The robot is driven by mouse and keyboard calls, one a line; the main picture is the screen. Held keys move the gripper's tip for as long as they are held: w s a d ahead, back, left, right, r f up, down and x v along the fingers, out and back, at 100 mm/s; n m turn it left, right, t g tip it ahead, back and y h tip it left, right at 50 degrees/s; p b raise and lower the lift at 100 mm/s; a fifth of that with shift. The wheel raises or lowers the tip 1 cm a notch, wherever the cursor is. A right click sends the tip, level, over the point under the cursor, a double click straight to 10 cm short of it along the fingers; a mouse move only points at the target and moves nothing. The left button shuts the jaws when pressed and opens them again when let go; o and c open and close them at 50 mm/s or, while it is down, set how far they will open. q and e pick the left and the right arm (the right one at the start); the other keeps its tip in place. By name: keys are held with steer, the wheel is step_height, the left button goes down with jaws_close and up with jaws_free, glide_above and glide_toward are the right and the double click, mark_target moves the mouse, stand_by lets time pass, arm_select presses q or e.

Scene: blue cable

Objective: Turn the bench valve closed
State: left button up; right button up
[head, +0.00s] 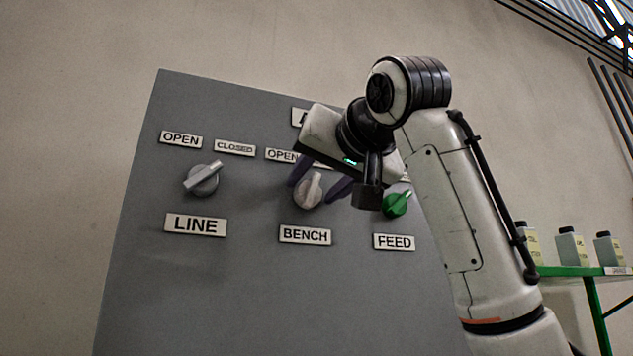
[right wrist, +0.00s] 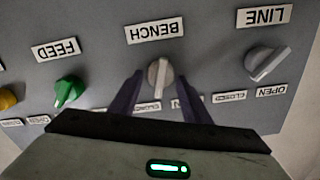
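The bench valve is a light grey knob (head: 308,190) above the BENCH label (head: 305,235) on the grey panel. Its raised handle stands nearly upright in the head view, leaning slightly right. It also shows in the right wrist view (right wrist: 159,78), where the labels appear upside down. My right gripper (head: 322,182) has its purple fingers one on each side of this knob. In the right wrist view the gripper (right wrist: 159,90) is open, with a gap between each finger and the handle. The CLOSED label over this knob is mostly hidden by my gripper in the head view. My left gripper is not in view.
The grey LINE knob (head: 202,179) is at the left, its handle slanting up to the right. The green FEED knob (head: 397,204) is just right of my gripper. A yellow knob (right wrist: 8,98) shows in the right wrist view. Bottles stand on a green shelf (head: 570,271) at right.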

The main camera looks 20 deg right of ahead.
steer(key=c, duration=0.7)
steer(key=shift+c, duration=0.2)
steer(key=shift+m, duration=0.3)
steer(key=shift+f+m+b, duration=0.1)
steer(key=shift+m+b, duration=0.35)
steer(key=shift+m, duration=0.75)
steer(key=shift+d+m, duration=0.1)
steer(key=shift+m, duration=1.1)
steer(key=o, duration=1)
steer(key=shift+o, duration=0.2)
